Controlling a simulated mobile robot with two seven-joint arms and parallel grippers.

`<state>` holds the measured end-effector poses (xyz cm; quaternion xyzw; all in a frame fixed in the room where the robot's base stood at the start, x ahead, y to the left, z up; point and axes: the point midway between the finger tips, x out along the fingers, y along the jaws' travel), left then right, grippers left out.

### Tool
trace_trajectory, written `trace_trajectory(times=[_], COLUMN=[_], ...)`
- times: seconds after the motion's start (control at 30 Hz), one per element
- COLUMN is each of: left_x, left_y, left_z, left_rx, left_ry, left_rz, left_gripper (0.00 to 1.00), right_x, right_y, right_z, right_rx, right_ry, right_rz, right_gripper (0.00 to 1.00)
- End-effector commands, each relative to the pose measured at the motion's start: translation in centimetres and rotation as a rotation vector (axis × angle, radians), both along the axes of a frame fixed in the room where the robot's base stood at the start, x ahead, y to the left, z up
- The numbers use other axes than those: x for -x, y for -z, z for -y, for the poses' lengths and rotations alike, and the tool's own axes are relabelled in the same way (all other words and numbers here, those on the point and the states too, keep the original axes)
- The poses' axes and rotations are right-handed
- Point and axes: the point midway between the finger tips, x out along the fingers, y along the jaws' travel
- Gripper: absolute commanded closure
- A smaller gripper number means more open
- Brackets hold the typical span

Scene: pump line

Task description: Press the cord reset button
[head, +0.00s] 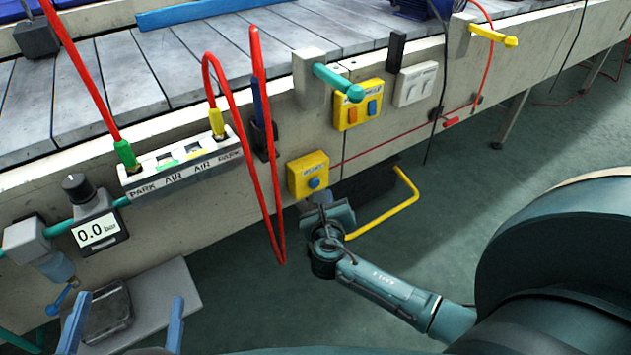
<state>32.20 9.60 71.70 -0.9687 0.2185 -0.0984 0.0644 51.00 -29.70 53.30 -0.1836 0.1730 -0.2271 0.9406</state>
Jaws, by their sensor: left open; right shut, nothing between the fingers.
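A yellow box (296,178) with a round blue button (314,183) is fixed to the side of the conveyor frame. A thin red cord (385,147) runs from it to the right, so I take this as the cord reset button. My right gripper (319,197) is shut and empty just below the box, close under the blue button. I cannot tell whether it touches the button; its fingertips are partly hidden. My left gripper (129,298) is open and empty at the bottom left, with its two blue fingers wide apart, away from the box.
Another yellow box (346,118) with orange and blue switches and a white switch box (414,84) sit above right. Red hoses (226,104) hang left of the button box. A bent yellow bar (400,208) stands right of my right gripper. A gauge (97,231) is at left.

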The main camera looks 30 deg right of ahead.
Motion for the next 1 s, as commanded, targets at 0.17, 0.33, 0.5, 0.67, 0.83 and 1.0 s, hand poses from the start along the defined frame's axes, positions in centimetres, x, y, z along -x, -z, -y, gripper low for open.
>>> trace_trajectory(times=[0.17,0.33,0.5,0.67,0.83,1.0], left_x=[0.0,0.0,0.0,-0.1,-0.1,0.0], left_y=[-1.5,-2.1,-2.1,-2.1,-2.1,-2.1], left_z=[0.0,0.0,0.0,0.0,0.0,0.0], left_rx=[-0.001,-0.001,-0.002,-0.002,-0.002,-0.002], left_ry=[0.0,0.0,0.0,0.0,0.0,0.0], left_rz=[0.0,0.0,0.0,0.0,0.0,0.0], left_gripper=[0.05,0.05,0.05,0.05,0.05,0.05], right_x=[1.9,3.3,3.6,3.6,3.5,3.5], right_y=[-0.3,-0.2,-0.1,-0.1,-0.1,-0.1], right_z=[0.2,0.3,0.3,0.3,0.3,0.3], right_rx=[0.003,0.0,0.0,0.0,0.0,0.0], right_ry=[-0.001,-0.001,0.0,0.0,0.0,0.0], right_rz=[-0.003,-0.001,0.001,0.001,0.001,0.001], right_gripper=[1.0,1.0,1.0,1.0,1.0,1.0])
